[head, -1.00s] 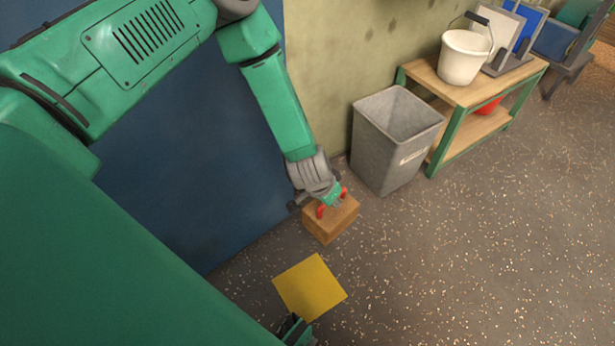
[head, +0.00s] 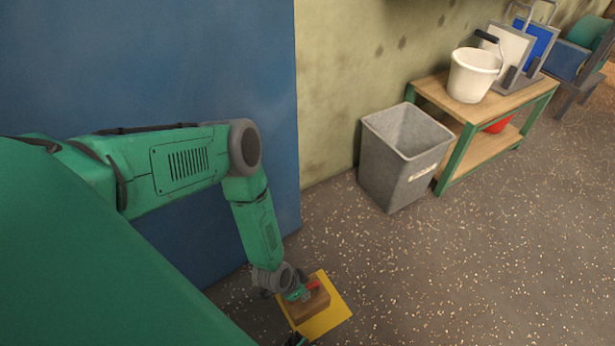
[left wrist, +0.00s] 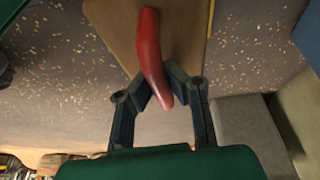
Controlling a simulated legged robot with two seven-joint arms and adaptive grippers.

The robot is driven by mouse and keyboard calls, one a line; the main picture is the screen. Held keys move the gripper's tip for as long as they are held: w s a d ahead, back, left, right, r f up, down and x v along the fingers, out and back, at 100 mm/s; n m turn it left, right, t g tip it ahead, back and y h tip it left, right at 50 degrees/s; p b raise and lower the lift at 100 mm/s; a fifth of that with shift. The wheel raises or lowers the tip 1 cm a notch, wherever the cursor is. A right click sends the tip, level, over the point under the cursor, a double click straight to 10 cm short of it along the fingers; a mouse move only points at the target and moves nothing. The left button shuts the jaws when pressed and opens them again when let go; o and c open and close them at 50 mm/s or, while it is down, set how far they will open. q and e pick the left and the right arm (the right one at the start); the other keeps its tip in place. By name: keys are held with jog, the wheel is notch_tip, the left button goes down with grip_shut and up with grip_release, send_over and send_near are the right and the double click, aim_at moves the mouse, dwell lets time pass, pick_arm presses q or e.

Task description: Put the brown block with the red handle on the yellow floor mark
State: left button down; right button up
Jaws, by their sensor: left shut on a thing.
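The brown block (head: 311,305) with its red handle (head: 314,285) is over the yellow floor mark (head: 336,314) in the head view. Yellow shows on its right side and below it. I cannot tell whether the block touches the floor or hangs just above it. My left gripper (head: 300,292) is shut on the red handle from above. In the left wrist view the handle (left wrist: 150,55) runs between the dark fingers (left wrist: 157,95), with the block's brown top (left wrist: 115,22) behind it. My right gripper is not recognisable in either view.
A grey bin (head: 400,165) stands by the wall, right of the block. Beyond it is a green-framed bench (head: 455,160) with a white bucket (head: 473,75). A blue panel (head: 200,70) is behind my left arm. The speckled floor (head: 470,270) on the right is clear.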

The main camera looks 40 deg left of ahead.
pick_arm(q)
notch_tip(320, 180, down, 4)
jog(key=shift+a+r+b, duration=0.1)
jog(key=shift+b, duration=0.65)
notch_tip(320, 180, down, 3)
jog(key=shift+b, duration=0.85)
jog(key=shift+w+r, duration=0.1)
jog(key=shift+r, duration=0.05)
jog(key=c, duration=1.7)
grip_release()
